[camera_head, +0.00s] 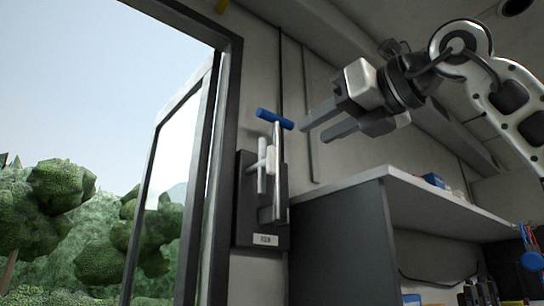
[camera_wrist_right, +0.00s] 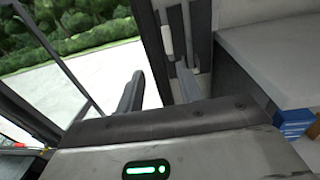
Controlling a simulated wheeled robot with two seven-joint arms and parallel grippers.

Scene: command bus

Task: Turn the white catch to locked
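The white catch (camera_head: 271,160) is a small pale block on a dark lock plate (camera_head: 246,215) beside the door frame. A grey upright rod with a blue T-shaped handle (camera_head: 274,119) rises next to it, and a second, shorter pale rod stands to its left. A small label sits low on the plate; its text is too small to read. My right gripper (camera_head: 312,132) is to the right of the blue handle, with its fingers apart and nothing between them. In the right wrist view its two fingers (camera_wrist_right: 158,92) are also spread. My left gripper is not in view.
An open doorway with a glazed door (camera_head: 165,190) is at the left, with trees outside. A grey cabinet with a shelf top (camera_head: 430,205) stands right of the lock, below my right arm. A blue box (camera_head: 433,180) lies on the shelf.

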